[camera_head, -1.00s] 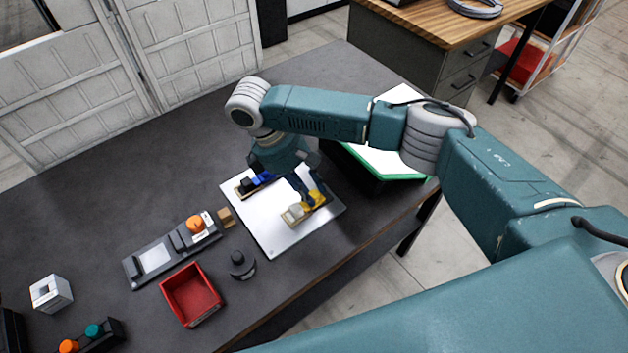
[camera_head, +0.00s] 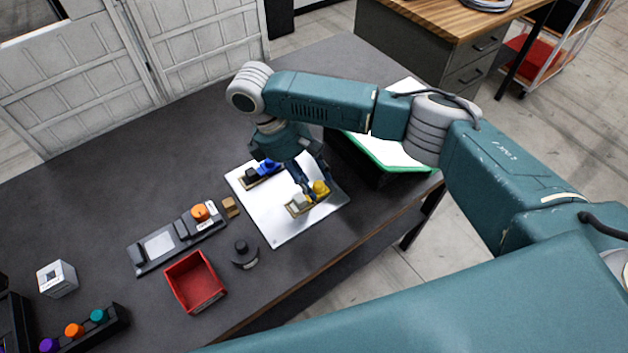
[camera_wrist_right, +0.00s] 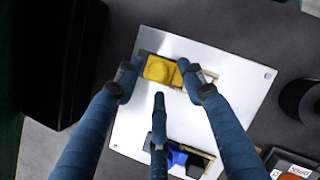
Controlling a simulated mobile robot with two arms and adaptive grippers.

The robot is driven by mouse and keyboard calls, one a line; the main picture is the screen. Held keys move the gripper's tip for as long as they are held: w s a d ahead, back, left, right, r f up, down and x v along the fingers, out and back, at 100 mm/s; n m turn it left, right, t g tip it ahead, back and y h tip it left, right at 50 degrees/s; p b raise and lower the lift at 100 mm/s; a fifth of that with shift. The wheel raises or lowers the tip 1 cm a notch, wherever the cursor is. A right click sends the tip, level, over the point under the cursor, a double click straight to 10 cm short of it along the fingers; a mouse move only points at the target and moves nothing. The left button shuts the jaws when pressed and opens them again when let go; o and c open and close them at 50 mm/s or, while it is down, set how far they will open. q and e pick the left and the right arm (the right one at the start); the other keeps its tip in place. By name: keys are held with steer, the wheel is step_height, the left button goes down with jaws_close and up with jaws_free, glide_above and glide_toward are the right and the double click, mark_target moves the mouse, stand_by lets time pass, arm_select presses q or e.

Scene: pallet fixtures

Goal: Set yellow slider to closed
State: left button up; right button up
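The yellow slider (camera_head: 320,188) sits at the right end of its small tan-framed fixture (camera_head: 294,209), on a white plate (camera_head: 270,222). A pale block lies at the fixture's other end. In the wrist view the yellow slider (camera_wrist_right: 160,69) shows between and beyond my fingers. My right gripper (camera_head: 308,184) is just over the yellow slider; its three fingers (camera_wrist_right: 160,92) are spread, with nothing clearly gripped. Whether a fingertip touches the slider I cannot tell. A blue slider (camera_head: 268,166) sits on a second fixture of the same plate. My left gripper is not in view.
A red bin (camera_head: 195,283), a dark round part (camera_head: 243,254), a grey panel with an orange knob (camera_head: 200,212) and a small tan block (camera_head: 230,207) lie left of the plate. A green-edged case (camera_head: 392,158) stands close on the right. The table's back left is clear.

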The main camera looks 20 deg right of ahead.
steer(key=v, duration=1)
steer(key=shift+r, duration=0.35)
steer(key=shift+a, duration=0.1)
